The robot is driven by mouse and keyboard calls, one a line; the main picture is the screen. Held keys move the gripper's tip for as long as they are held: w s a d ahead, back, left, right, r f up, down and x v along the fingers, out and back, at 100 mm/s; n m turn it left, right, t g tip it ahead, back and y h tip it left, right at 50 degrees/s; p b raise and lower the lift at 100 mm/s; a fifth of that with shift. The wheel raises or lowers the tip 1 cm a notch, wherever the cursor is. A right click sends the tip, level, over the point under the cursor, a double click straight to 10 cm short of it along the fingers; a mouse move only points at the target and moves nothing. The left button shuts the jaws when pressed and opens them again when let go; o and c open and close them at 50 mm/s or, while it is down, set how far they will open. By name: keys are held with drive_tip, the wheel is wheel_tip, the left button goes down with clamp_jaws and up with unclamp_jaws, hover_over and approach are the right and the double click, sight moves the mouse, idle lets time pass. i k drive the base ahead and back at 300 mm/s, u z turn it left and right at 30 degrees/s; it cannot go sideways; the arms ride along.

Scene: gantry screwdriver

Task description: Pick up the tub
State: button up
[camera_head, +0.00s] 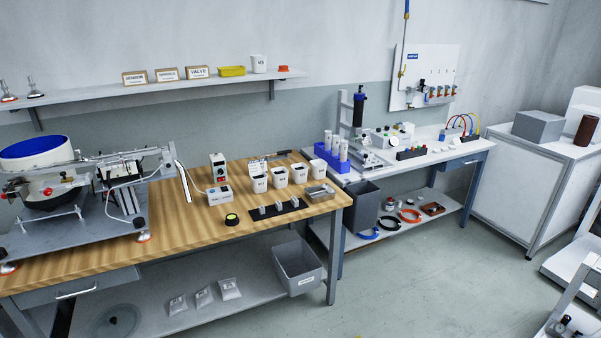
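Several small white tubs with dark labels stand upright in a group on the wooden bench: a front left one (260,184), a middle one (280,177), a right one (299,173) and a rear right one (317,168). Another white tub (258,64) stands on the wall shelf beside a yellow tray (232,71). The labels are too small to read surely, and I cannot tell which tub is meant. My gripper is not in view.
A grey bin (299,267) sits below. Floor (420,275) in front is clear.

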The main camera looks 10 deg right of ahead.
sight(299, 171)
drive_tip(key=u, duration=0.15)
drive_tip(key=i, duration=0.6)
drive_tip(key=u, duration=0.7)
drive_tip(key=i, duration=0.45)
drive_tip(key=u, duration=0.25)
